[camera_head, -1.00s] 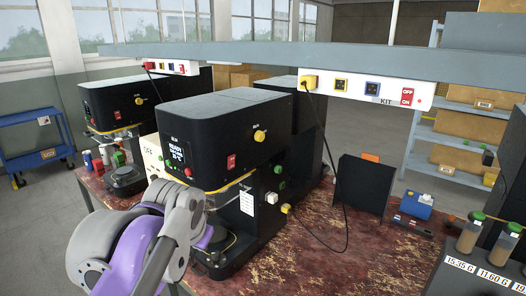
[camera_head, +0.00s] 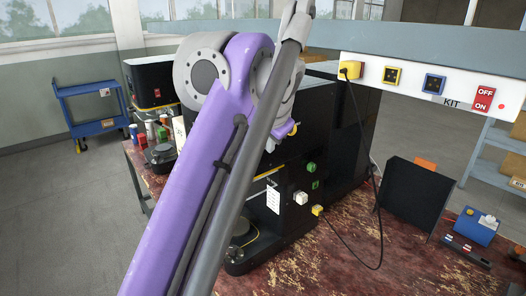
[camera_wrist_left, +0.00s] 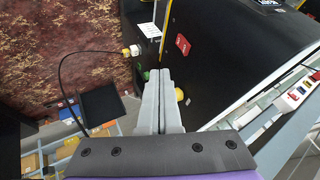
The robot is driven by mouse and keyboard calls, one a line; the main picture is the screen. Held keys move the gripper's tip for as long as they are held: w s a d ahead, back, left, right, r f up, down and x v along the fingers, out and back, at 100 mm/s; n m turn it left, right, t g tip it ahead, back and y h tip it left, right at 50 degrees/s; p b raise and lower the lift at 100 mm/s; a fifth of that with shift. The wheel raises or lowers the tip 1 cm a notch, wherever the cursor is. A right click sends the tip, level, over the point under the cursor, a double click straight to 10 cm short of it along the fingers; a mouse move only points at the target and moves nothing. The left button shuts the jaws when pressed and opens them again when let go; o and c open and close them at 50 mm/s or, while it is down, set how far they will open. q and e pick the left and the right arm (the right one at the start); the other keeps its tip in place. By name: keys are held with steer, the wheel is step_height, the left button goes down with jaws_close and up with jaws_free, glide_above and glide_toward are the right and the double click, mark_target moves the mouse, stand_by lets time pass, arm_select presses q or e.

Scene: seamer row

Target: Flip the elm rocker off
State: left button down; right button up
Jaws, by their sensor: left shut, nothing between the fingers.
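The elm rocker appears to be the red rocker (camera_wrist_left: 183,44) on the black side of the near seamer (camera_wrist_left: 225,50) in the left wrist view; its lettering and position are too small to read. My left gripper (camera_wrist_left: 158,73) is shut and empty, its fingertips apart from the rocker and below-left of it in that view. A yellow knob (camera_wrist_left: 179,94) sits just right of the fingers. My right gripper is not in view.
An overhead rail carries a KIT panel (camera_head: 440,87) with another red OFF/ON rocker (camera_head: 483,98). A second seamer (camera_head: 150,82) stands behind left. A black cable (camera_head: 378,222) loops down to the table (camera_head: 345,265). A black upright panel (camera_head: 413,195) and blue box (camera_head: 477,226) stand right.

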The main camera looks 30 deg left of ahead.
arm_select(q)
steer(key=b, duration=0.2)
glide_toward(258, 157)
step_height(258, 157, down, 4)
steer(key=d, duration=0.3)
steer(key=w+a, duration=0.1)
steer(key=a, duration=0.1)
steer(key=w+a+p, duration=0.1)
steer(key=a, duration=0.1)
steer(key=shift+w+a+f, duration=0.15)
steer(key=shift+w, duration=0.2)
steer(key=shift+a+r+p, duration=0.3)
steer(key=shift+r+p, duration=0.05)
steer(key=shift+p, duration=0.3)
steer(key=shift+w+d+f, duration=0.1)
steer(key=shift+f, duration=0.15)
